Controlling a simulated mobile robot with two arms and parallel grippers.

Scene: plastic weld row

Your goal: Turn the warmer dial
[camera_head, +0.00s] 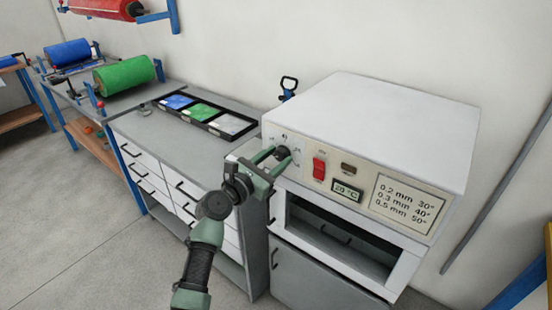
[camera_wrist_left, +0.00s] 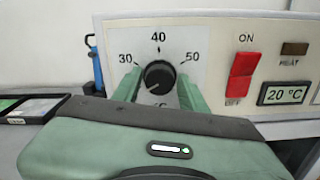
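The warmer (camera_head: 385,125) is a white box with a beige front panel. Its black dial (camera_wrist_left: 159,75) sits on a white plate marked 30, 40 and 50, and a pale pointer mark on it points to the lower left. In the head view the dial (camera_head: 284,152) is partly hidden by my left gripper (camera_head: 281,155). In the left wrist view the green fingers of this gripper (camera_wrist_left: 159,90) stand on either side of the dial with a narrow gap at each side. The gripper is open. My right gripper is not in view.
A red ON/OFF switch (camera_wrist_left: 241,76) and a 20 °C display (camera_wrist_left: 285,94) are right of the dial. The warmer has an open slot (camera_head: 340,235) below. A black tray (camera_head: 210,115) with coloured sheets lies on the grey counter (camera_head: 160,135) at left.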

